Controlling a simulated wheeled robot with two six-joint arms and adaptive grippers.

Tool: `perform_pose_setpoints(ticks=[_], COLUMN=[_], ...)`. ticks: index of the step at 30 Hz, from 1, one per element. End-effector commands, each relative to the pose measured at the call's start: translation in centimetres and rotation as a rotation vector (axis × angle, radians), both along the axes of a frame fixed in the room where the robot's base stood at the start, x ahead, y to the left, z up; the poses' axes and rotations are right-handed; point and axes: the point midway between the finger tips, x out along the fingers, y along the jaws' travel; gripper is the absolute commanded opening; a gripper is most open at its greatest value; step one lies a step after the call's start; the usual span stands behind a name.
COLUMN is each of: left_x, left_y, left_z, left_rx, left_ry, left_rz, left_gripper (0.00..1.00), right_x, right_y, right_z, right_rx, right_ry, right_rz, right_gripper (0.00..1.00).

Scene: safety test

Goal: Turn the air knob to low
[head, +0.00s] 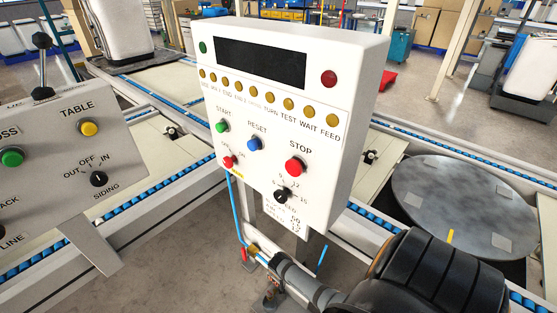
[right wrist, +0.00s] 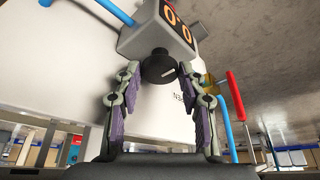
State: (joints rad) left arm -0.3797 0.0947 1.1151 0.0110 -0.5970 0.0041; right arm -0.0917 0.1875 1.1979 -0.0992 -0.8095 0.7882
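In the right wrist view a round black knob (right wrist: 158,67) with a white pointer line sits under a grey box (right wrist: 163,30) with an orange digit display. My right gripper (right wrist: 159,72) is open, with one fingertip on each side of this knob. Whether either finger touches it I cannot tell. No label naming the knob is readable. In the head view my dark right arm reaches in from the lower right, below the control box; its fingertips cannot be made out there. My left gripper is not in view.
A white control box (head: 339,100) with buttons hangs in the middle. A blue hose (head: 236,205) and a red lever (right wrist: 234,94) are close to my right gripper. A grey panel (head: 50,190) stands at left, a round metal table (head: 465,195) at right.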

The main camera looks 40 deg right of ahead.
Motion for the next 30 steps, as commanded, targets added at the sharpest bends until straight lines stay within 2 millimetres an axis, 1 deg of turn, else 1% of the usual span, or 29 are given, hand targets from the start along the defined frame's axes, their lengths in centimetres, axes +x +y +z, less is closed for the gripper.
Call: perform_pose_setpoints(ticks=[1, 3, 4, 10, 12, 16, 20, 27, 30], left_x=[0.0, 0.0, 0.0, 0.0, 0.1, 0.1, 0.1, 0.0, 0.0], left_y=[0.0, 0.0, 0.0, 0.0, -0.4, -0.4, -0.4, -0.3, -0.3], left_z=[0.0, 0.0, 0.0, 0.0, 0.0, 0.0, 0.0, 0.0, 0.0], left_rx=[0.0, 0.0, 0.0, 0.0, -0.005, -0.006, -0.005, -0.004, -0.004], left_ry=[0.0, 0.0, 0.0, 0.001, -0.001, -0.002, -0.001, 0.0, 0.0], left_rz=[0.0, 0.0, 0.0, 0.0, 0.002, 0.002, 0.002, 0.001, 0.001], left_gripper=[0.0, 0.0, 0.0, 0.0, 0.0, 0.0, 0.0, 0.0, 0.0], right_x=[0.0, 0.0, 0.0, 0.0, 0.0, -0.3, -0.9, -2.5, -3.0], right_y=[0.0, 0.0, 0.0, 0.0, 0.0, 0.2, 0.7, 2.0, 2.5], right_z=[0.0, 0.0, 0.0, 0.0, 0.0, 0.7, 2.7, 7.7, 9.4], right_rx=[-0.001, -0.001, 0.0, 0.0, 0.0, 0.0, 0.0, 0.0, 0.0], right_ry=[-0.001, -0.001, 0.0, 0.0, 0.0, 0.0, -0.001, -0.002, -0.001], right_rz=[0.0, 0.0, 0.0, 0.0, 0.0, 0.0, 0.001, 0.002, 0.001], right_gripper=[0.5, 0.59, 0.61, 0.61, 0.61, 0.61, 0.61, 0.61, 0.61])
